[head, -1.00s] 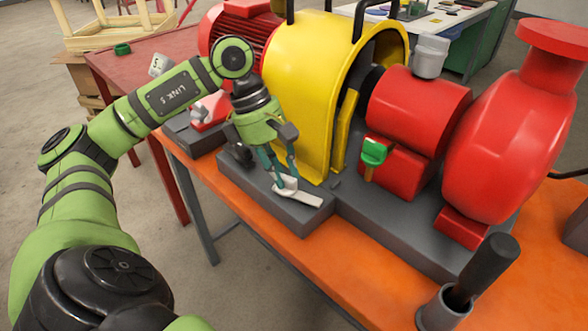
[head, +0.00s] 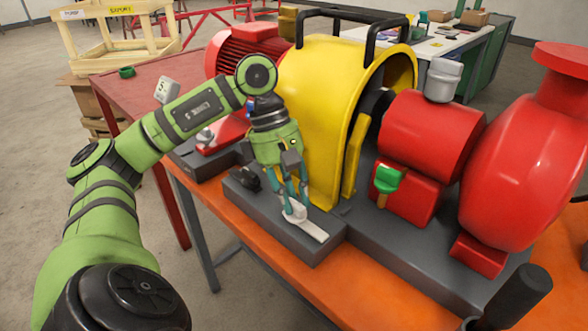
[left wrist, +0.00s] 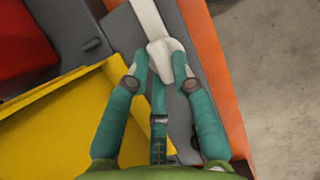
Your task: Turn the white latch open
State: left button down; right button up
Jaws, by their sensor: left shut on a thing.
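The white latch (head: 312,230) lies flat on the dark grey skid base, in front of the yellow guard. Its flat bar points toward the lower right in the head view, away from a rounded hub. My left gripper (head: 295,214) reaches down from above, its teal fingers shut on the hub end of the latch. In the left wrist view the latch (left wrist: 150,18) runs up from between the fingertips (left wrist: 163,62). The fingers partly hide the hub. My right gripper is not in view.
The yellow guard (head: 318,110) rises close behind my left gripper. A red pump (head: 520,160) and a green-handled valve (head: 388,179) stand to the right. The grey base (head: 300,246) sits on an orange bench top (head: 285,283). Open floor lies in front.

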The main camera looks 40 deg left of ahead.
pick_arm(q)
jog(key=c, duration=1)
grip_release()
jog(key=shift+c, duration=0.2)
jog(key=v, duration=1.2)
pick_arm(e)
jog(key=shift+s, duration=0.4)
